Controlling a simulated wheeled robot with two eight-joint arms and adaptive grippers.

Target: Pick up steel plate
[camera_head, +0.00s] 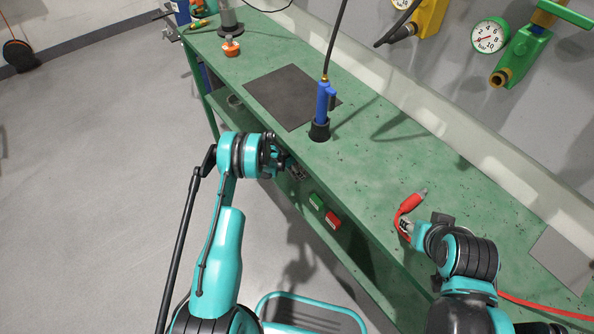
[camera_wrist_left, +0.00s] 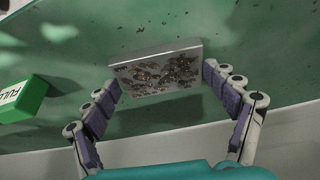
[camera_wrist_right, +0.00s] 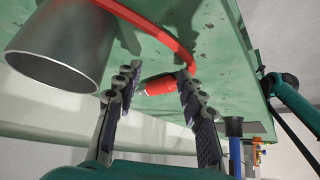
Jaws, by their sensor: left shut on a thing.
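The steel plate (camera_wrist_left: 155,70) is a thin grey piece with a speckled, worn-looking face, seen in the left wrist view. Its two ends sit between the fingers of my left gripper (camera_wrist_left: 160,80), which is shut on it. In the head view my left gripper (camera_head: 284,163) is at the front edge of the green workbench, and only a small dark part of the plate (camera_head: 297,171) shows beyond it. My right gripper (camera_wrist_right: 158,78) is open over the bench, with a red-handled tool (camera_wrist_right: 160,84) seen beyond and between its fingers. I cannot tell whether they touch.
A grey cylinder (camera_wrist_right: 62,48) is left of my right gripper.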

